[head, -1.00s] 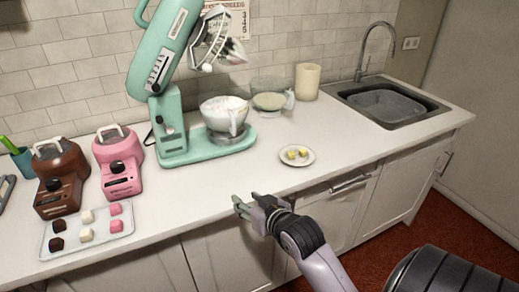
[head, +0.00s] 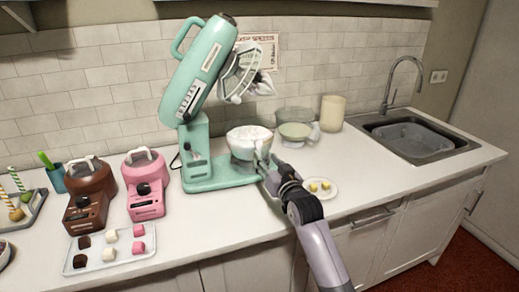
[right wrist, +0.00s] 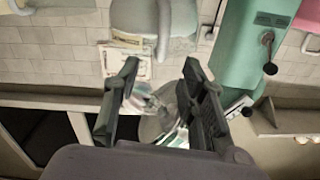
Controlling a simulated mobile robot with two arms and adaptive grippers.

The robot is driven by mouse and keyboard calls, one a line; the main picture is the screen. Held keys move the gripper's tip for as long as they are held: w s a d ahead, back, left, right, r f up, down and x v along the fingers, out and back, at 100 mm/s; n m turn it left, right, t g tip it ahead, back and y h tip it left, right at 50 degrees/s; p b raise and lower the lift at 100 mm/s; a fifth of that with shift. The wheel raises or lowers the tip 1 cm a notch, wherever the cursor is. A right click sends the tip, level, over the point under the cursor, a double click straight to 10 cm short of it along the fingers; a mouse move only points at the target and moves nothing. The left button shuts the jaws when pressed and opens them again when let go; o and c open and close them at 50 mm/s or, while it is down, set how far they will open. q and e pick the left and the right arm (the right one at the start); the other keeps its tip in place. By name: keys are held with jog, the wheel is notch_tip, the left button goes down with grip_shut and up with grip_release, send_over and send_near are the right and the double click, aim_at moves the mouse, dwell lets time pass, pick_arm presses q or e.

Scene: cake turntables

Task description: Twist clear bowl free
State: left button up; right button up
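The clear bowl (head: 246,150) holds white contents and sits upright on the base of the mint-green stand mixer (head: 205,165), whose head is tilted up. Its handle faces my right gripper (head: 265,168), which is at the bowl's front right side. In the head view I cannot tell whether the fingers touch the handle. In the right wrist view my right gripper (right wrist: 160,75) has its two fingers apart. A clear rounded vessel with a handle, seemingly the bowl (right wrist: 150,22), shows beyond the fingertips at the top. My left gripper is not in view.
A second clear bowl (head: 295,130) and a cream canister (head: 332,113) stand behind right. A small plate (head: 320,194) with yellow pieces lies right of my gripper. Brown (head: 90,190) and pink (head: 145,190) machines and a tray of cubes (head: 75,266) stand left.

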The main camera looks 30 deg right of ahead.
aim_at(259, 148)
jog(key=x, duration=0.6)
jog(key=shift+w+d+p, duration=0.1)
jog(key=shift+w+p, duration=0.2)
jog(key=shift+p, duration=0.05)
jog(key=shift+c, duration=0.2)
grip_shut()
dwell(0.4)
jog(key=shift+d+f, duration=0.1)
jog(key=shift+s+d+n+y+b, duration=0.2)
jog(key=shift+d+n+y+b, duration=0.45)
jog(key=shift+y+b, duration=0.35)
